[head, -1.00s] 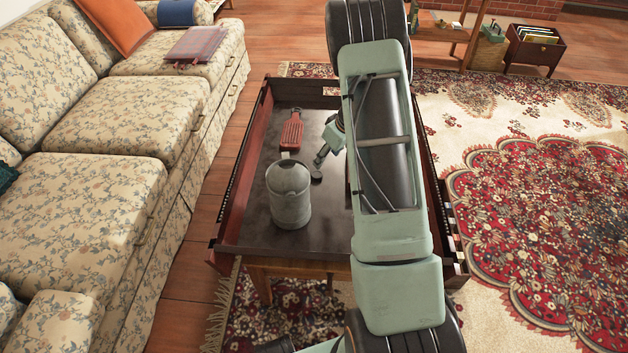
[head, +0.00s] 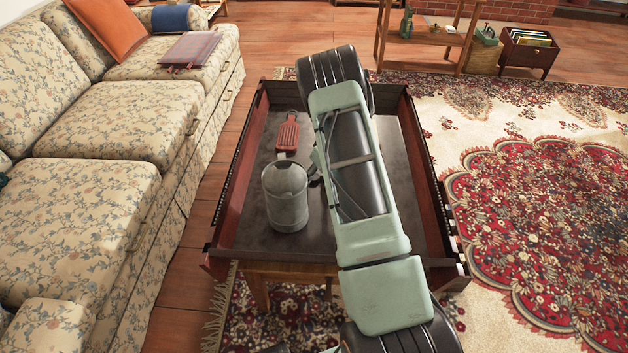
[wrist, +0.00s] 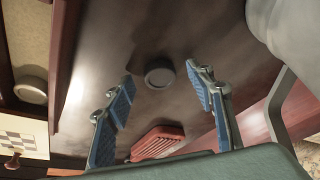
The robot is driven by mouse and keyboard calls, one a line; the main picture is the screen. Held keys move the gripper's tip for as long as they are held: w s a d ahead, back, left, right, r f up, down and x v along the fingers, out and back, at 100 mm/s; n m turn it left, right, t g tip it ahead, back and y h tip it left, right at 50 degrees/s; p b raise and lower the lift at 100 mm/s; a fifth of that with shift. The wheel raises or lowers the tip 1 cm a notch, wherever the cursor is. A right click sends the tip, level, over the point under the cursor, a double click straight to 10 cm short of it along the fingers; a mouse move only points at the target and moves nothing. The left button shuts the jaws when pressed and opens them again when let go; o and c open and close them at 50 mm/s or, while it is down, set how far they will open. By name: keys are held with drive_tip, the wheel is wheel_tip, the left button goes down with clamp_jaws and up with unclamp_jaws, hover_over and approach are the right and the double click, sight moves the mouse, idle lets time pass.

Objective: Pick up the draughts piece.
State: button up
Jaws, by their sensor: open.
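The draughts piece seems to be the small dark round disc (wrist: 160,76) lying flat on the dark bottom of the tray-like table (head: 262,232). In the wrist view, my gripper (wrist: 160,80) is open and empty, with one blue-padded finger on each side of the disc in the picture. The disc looks apart from both fingers; how far it lies beyond the tips I cannot tell. In the head view my arm hides the disc and most of my gripper.
A grey canister (head: 287,197) stands close to the left of my arm; it fills the top right of the wrist view (wrist: 292,25). A red slotted object (head: 288,134) lies behind it. Raised red-brown walls edge the table. A floral sofa (head: 95,190) stands at the left.

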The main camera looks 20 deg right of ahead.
sight(316, 178)
drive_tip(key=shift+c, duration=0.6)
drive_tip(key=c, duration=0.8)
wheel_tip(316, 178, up, 10)
drive_tip(key=p, duration=0.3)
